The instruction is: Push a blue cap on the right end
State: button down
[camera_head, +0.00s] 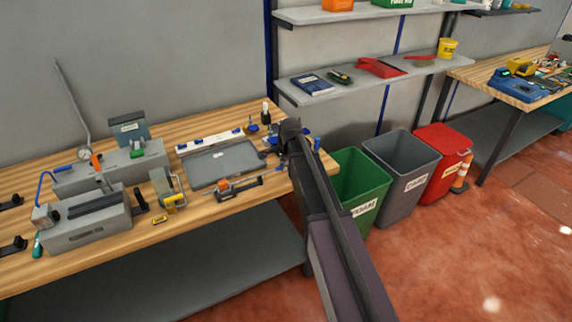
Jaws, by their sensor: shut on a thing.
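My gripper (270,153) is beside the right edge of a grey tray (222,163) on the wooden bench, small and dark in the head view. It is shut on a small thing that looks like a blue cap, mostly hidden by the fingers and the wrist. Small blue pieces (253,128) stand behind the tray, near the gripper. A white bar with blue marks (210,141) lies along the tray's back edge. A black holder with an orange part (238,187) lies in front of the tray. Which piece has the right end for the cap is too small to tell.
Grey fixtures (86,222) with a gauge and a lever fill the bench's left side. A yellow-handled tool (176,200) stands near the front edge. Green (362,180), grey (402,165) and red (442,155) bins stand right of the bench. Shelves hang behind.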

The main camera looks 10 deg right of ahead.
jog(key=shift+s+a, duration=0.15)
jog(key=shift+a, duration=0.35)
dwell(0.4)
jog(key=c, duration=0.6)
grip_release()
jog(key=o, duration=0.3)
jog(key=shift+s, duration=0.1)
jog(key=shift+r, duration=0.2)
jog(key=shift+w+a+p+v, duration=0.1)
jog(key=shift+w+p+v, duration=0.15)
jog(key=shift+p+v, duration=0.9)
jog(key=shift+w+a+p+v, duration=0.1)
jog(key=shift+w+p+v, duration=0.15)
jog(key=shift+p+v, duration=0.85)
jog(key=shift+w+a+p+v, duration=0.1)
jog(key=shift+w+p+v, duration=0.1)
jog(key=shift+p+v, duration=0.95)
